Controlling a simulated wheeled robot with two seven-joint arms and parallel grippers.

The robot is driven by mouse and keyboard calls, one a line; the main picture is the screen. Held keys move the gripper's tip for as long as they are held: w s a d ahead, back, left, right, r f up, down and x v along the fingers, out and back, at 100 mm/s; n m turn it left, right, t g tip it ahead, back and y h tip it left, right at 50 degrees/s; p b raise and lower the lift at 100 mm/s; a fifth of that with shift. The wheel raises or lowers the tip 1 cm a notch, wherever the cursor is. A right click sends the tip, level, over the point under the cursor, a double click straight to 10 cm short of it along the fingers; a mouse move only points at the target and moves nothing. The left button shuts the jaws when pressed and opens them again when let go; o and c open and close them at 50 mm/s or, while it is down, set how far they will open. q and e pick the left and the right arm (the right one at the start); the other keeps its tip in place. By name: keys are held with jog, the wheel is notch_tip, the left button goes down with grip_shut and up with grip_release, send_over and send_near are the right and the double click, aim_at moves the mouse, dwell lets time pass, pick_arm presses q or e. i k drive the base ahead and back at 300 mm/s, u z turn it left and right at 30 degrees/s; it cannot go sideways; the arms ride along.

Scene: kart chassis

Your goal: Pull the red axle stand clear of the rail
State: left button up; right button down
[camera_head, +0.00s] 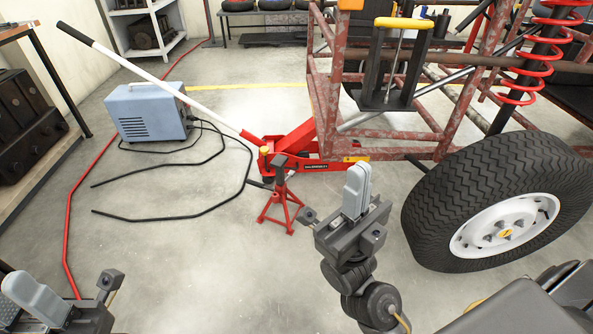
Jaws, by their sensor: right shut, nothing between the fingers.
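The red axle stand (275,207) stands upright on the floor, its splayed legs showing and its dark top (280,164) in front of the red floor jack. The rusty red lower rail (395,153) of the kart chassis runs just behind and to the right; I cannot tell whether the stand's top touches it. My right gripper (357,187) is shut and empty, to the right of the stand in the picture and apart from it. My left gripper (35,298) is at the bottom left corner, far from the stand and partly cut off; its opening is unclear.
The red floor jack (305,140) has a long white handle (180,98) reaching up left. A black cable (170,219) lies left of the stand, by a blue-grey box (147,112). A large wheel (500,205) stands at right. The front floor is clear.

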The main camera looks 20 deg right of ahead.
aim_at(279, 195)
jog(key=z, duration=0.05)
jog(key=i, duration=1.35)
jog(key=z, duration=0.6)
